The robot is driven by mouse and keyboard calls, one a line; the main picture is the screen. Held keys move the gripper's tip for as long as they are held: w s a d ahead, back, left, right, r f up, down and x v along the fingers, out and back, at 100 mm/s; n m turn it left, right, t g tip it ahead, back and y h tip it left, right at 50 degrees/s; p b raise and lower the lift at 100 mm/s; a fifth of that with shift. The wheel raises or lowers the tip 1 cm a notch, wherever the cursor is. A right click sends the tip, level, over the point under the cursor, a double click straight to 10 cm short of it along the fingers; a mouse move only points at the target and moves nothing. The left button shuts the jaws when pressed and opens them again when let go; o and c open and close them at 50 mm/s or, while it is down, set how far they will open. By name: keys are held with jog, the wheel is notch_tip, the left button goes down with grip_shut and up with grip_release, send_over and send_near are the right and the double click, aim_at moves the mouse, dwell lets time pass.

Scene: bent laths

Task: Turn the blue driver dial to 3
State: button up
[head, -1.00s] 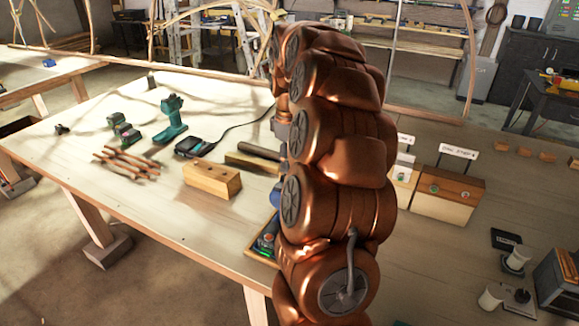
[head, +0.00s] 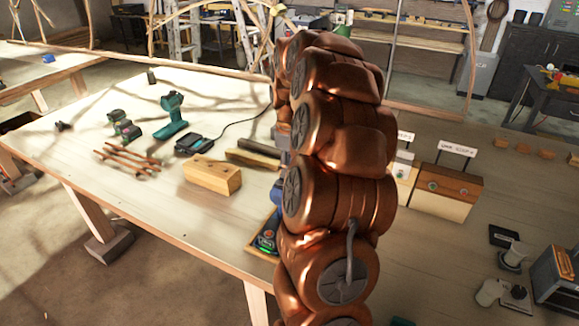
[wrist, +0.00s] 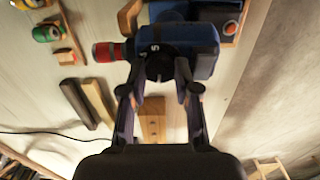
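The blue driver (wrist: 203,42) lies at the top of the wrist view, its red chuck (wrist: 108,51) pointing left. Its black dial (wrist: 159,66) faces my camera and carries a white mark that looks like a 5. My gripper (wrist: 160,72) has one finger on each side of the dial, with the fingertips very close to its rim. Dark finger and dark dial merge, so I cannot tell whether they touch. In the head view my copper arm hides most of the driver; only a bit of blue (head: 277,197) shows beside it.
A wooden block (head: 212,176), a charger (head: 194,144), a teal drill (head: 172,116) and thin sticks (head: 127,160) lie on the workbench (head: 150,212). A shallow wooden tray (head: 252,244) is at the front edge. Labelled boxes (head: 440,205) stand on the right.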

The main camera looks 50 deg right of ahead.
grip_shut()
jog(key=shift+f+b, duration=0.1)
jog(key=shift+b, duration=0.2)
jog(key=shift+f+m+b, duration=0.15)
jog(key=shift+m+b, duration=0.45)
jog(key=shift+b, duration=0.1)
jog(key=m+b, duration=0.3)
jog(key=b, duration=0.1)
jog(key=shift+f, duration=0.1)
jog(key=m+b, duration=0.2)
jog(key=b, duration=0.1)
jog(key=shift+m, duration=0.4)
jog(key=m+b, duration=0.3)
jog(key=m, duration=0.1)
jog(key=shift+b, duration=0.35)
jog(key=m, duration=0.1)
jog(key=m+b, duration=0.1)
jog(key=m, duration=0.1)
jog(key=m+b, duration=0.1)
jog(key=shift+r+m, duration=0.3)
jog(key=shift+b, duration=0.3)
